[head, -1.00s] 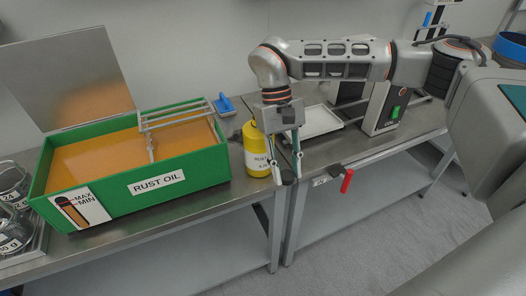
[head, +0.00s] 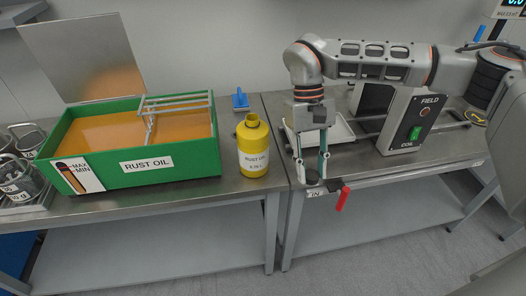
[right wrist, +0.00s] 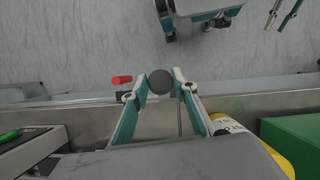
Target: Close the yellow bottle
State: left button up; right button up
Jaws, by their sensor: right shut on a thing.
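The yellow bottle (head: 254,158) stands upright on the left bench, its neck open and uncapped. It shows partly at the right wrist view's lower right (right wrist: 283,152). My right gripper (head: 314,176) is to the right of the bottle, pointing down near the bench's front edge. It is shut on a dark round cap (right wrist: 160,82), held between the fingertips and apart from the bottle. My left gripper (right wrist: 281,14) shows only at the right wrist view's top right, with its two fingers apart and nothing seen between them.
A green rust oil tank (head: 205,160) with an open lid stands left of the bottle. A blue-handled tool (head: 240,100) lies behind the bottle. A red lever (head: 343,198) sticks out from the bench front. A white tray (head: 340,132) and a field coil unit (head: 408,120) are at right.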

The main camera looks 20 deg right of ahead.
aim_at(252, 133)
jog(key=k+l+u, duration=0.1)
jog(key=l, duration=0.25)
jog(key=l+u, duration=0.1)
jog(key=l, duration=0.25)
jog(key=k+l+u, duration=0.1)
jog(key=l, duration=0.25)
jog(key=k+l+u, duration=0.1)
jog(key=l, duration=0.25)
jog(key=k, duration=0.1)
